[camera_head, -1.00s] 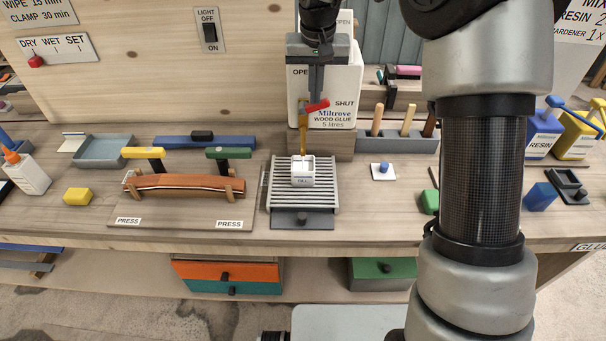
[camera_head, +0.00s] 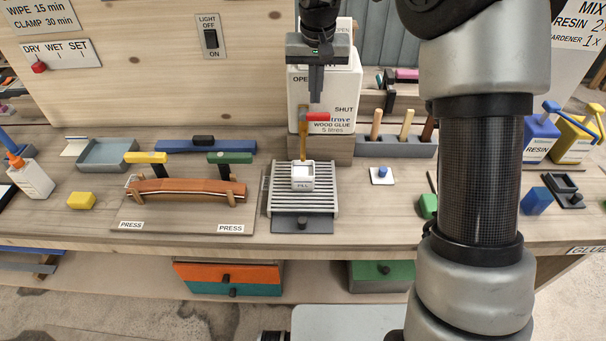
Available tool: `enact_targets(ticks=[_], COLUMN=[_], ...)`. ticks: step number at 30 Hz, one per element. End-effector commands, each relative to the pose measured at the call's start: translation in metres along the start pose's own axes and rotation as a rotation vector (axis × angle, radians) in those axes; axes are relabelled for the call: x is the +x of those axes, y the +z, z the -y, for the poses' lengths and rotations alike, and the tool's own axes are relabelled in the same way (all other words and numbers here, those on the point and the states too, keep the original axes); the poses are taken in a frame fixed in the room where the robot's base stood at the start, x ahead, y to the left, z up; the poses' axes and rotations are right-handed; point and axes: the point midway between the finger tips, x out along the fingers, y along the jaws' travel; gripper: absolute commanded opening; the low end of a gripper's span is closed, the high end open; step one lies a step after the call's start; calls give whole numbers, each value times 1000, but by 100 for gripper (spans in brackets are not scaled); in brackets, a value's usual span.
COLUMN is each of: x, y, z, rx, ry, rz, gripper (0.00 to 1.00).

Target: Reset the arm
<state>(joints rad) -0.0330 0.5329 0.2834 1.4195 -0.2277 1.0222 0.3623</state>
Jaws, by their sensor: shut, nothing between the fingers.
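My gripper (camera_head: 316,97) is shut and empty, pointing down in front of the white wood glue container (camera_head: 340,88). Its fingertips are just above the red tap handle (camera_head: 317,117); I cannot tell if they touch. A yellow-brown stream of glue (camera_head: 303,147) runs from the tap into a small white cup (camera_head: 302,177). The cup stands on a slatted grey drip tray (camera_head: 326,204). My arm comes down the right side of the view and hides part of the bench.
A curved wooden piece (camera_head: 186,188) lies in a press with yellow (camera_head: 146,157) and green (camera_head: 230,157) handles. A white glue bottle (camera_head: 31,176), a yellow block (camera_head: 81,201) and blue resin can (camera_head: 540,139) stand on the bench. Bench front is mostly clear.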

Motion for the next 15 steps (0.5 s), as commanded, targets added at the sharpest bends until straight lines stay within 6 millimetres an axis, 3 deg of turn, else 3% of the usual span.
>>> enact_targets(ticks=[8,11,15], x=[-4,-25,-79], y=[1,10,43], z=[-1,-9,-32], rx=[-1,-8,-25], ry=[2,11,35], rz=[-3,-20,-65], gripper=[0,0,0])
